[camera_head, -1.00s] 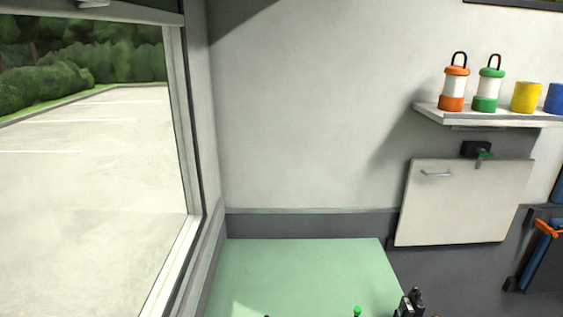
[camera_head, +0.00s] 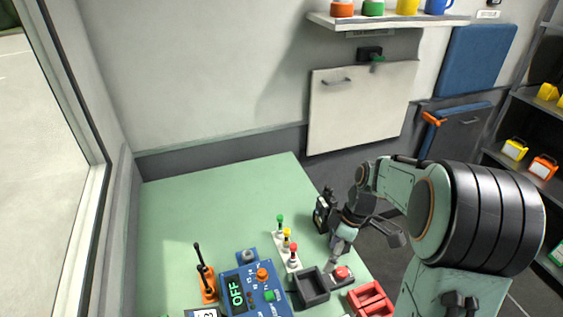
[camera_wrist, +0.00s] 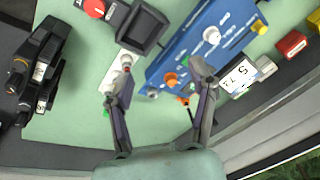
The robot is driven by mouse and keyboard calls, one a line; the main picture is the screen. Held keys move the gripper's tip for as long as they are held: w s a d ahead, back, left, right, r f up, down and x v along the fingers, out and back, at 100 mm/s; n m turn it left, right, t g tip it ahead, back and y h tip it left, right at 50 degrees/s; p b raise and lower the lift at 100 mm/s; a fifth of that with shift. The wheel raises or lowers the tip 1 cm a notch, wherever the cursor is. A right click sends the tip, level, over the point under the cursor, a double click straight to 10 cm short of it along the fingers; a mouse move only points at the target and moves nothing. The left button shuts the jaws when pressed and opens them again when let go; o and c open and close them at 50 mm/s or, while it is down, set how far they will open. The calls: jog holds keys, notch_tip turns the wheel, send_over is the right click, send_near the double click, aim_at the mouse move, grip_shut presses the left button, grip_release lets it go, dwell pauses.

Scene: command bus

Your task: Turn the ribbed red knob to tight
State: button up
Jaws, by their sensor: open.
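A red knob (camera_head: 341,272) sits on a small grey base near the right edge of the green table; I cannot make out its ribs or any tight mark. In the wrist view a red round knob (camera_wrist: 95,8) shows at the top left edge, partly cut off. My gripper (camera_head: 337,258) is just above and beside the knob in the head view, pointing down. In the wrist view my gripper (camera_wrist: 163,80) is open, with nothing between its fingers; the knob lies outside them, up and left.
A dark square tray (camera_head: 311,287) stands beside the knob, with a red tray (camera_head: 370,300) at front right. A white strip with green, yellow and red knobs (camera_head: 286,240), a blue panel (camera_head: 254,288) reading OFF and black radios (camera_head: 322,212) are close by. The table's back left is clear.

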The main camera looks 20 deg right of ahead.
aim_at(343, 271)
jog(key=d+f+n, duration=0.1)
jog(key=d+f, duration=0.1)
jog(key=d, duration=0.1)
jog(key=w+d+f+n+t, duration=0.1)
jog(key=d+f, duration=0.2)
jog(key=d+f+n+y, duration=0.1)
jog(key=d+f, duration=0.2)
jog(key=shift+w+d+f, duration=0.15)
jog(key=shift+w, duration=0.2)
jog(key=shift+f+t, duration=0.3)
jog(key=shift+f, duration=0.1)
jog(key=x, duration=0.6)
grip_shut()
